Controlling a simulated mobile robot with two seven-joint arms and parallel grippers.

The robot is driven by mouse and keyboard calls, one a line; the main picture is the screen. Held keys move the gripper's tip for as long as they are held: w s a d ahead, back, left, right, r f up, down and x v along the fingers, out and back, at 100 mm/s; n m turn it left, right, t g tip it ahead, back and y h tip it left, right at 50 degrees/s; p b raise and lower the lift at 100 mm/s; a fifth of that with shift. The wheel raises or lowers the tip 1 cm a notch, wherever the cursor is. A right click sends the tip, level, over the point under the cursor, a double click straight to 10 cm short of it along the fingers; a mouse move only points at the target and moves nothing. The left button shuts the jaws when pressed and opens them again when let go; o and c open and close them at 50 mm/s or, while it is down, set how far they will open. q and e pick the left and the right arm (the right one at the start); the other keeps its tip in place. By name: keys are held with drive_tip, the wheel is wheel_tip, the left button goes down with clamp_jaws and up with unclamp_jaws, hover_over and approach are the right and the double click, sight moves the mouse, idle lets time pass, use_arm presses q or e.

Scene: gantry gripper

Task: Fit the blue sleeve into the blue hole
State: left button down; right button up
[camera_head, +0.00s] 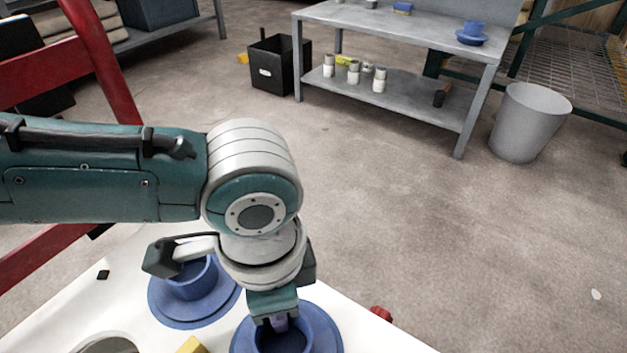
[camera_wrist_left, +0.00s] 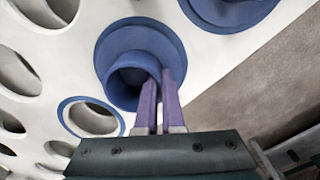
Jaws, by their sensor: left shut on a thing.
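A blue flanged sleeve (camera_head: 322,330) is at the bottom of the head view. It also shows in the left wrist view (camera_wrist_left: 122,78), tube toward the camera. My left gripper (camera_head: 281,322) is shut on the wall of this sleeve; its purple fingers (camera_wrist_left: 160,100) pinch the rim. I cannot tell whether the flange touches the white panel (camera_wrist_left: 195,65). The blue hole, ringed in blue (camera_wrist_left: 92,117), is empty and lies left of and below the sleeve in the wrist view. My right gripper is not in view.
A second blue flanged sleeve (camera_head: 190,285) sits on the panel; a blue flange (camera_wrist_left: 232,8) shows at the wrist view's top. Several plain round holes (camera_wrist_left: 18,71) lie to the left. A yellow piece (camera_head: 192,346) and red knob (camera_head: 380,313) are near the held sleeve.

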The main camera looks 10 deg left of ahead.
use_arm(q)
drive_tip(key=shift+f, duration=0.5)
drive_tip(key=c, duration=1)
unclamp_jaws()
drive_tip(key=shift+o, duration=0.2)
drive_tip(key=shift+r, duration=0.1)
wheel_tip(320, 180, up, 10)
drive_tip(key=p, duration=0.6)
